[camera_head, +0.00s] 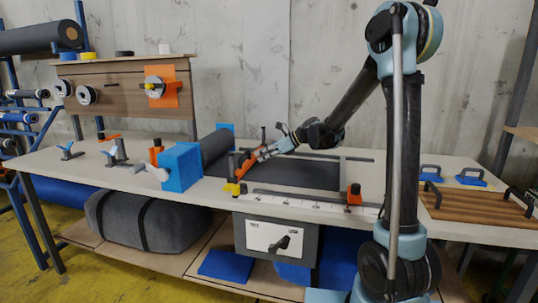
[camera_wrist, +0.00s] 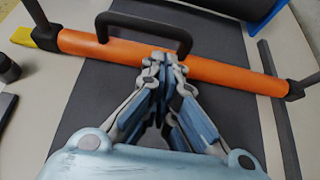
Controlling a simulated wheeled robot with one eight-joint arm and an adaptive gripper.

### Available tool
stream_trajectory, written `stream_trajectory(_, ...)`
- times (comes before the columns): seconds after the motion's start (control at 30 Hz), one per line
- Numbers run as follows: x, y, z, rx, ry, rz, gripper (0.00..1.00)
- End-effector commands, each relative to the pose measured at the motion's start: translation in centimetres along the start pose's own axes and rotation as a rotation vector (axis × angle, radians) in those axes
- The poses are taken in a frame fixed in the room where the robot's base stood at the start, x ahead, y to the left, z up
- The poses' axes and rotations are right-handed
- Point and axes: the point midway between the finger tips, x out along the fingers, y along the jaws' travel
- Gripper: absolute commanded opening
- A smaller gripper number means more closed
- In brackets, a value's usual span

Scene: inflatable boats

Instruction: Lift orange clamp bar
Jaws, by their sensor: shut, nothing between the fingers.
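The orange clamp bar (camera_wrist: 223,72) runs across the dark mat in the wrist view, with a black arched handle (camera_wrist: 146,22) on it and black end fittings. In the head view the bar (camera_head: 247,164) lies at the left part of the mat, near the dark roll. My gripper (camera_wrist: 163,58) is shut, with its fingertips together at the bar, beside the right foot of the handle. Nothing is between the fingers. Whether the tips touch the bar I cannot tell. In the head view my gripper (camera_head: 270,153) points down-left at the bar, partly covering it.
A dark roll (camera_head: 217,144) and a blue box (camera_head: 181,167) stand left of the bar. A ruler strip (camera_head: 300,203) with an orange-black slider (camera_head: 354,194) runs along the front edge. A wooden board with black handles (camera_head: 470,207) lies at the right. The mat's right part (camera_head: 312,176) is clear.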

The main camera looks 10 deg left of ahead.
Motion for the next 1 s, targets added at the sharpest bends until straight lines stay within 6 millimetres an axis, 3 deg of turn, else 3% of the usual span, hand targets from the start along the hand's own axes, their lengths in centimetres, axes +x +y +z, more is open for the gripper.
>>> stream_trajectory(0.2,3.0,0.0,0.0,-0.002,0.0,0.002,0.0)
stream_trajectory(0.4,4.2,0.0,0.0,0.0,0.0,0.001,0.0)
stream_trajectory(0.8,4.2,0.1,0.1,0.0,0.0,0.0,0.0)
stream_trajectory(1.0,3.0,0.1,2.2,0.0,0.0,0.001,0.0)
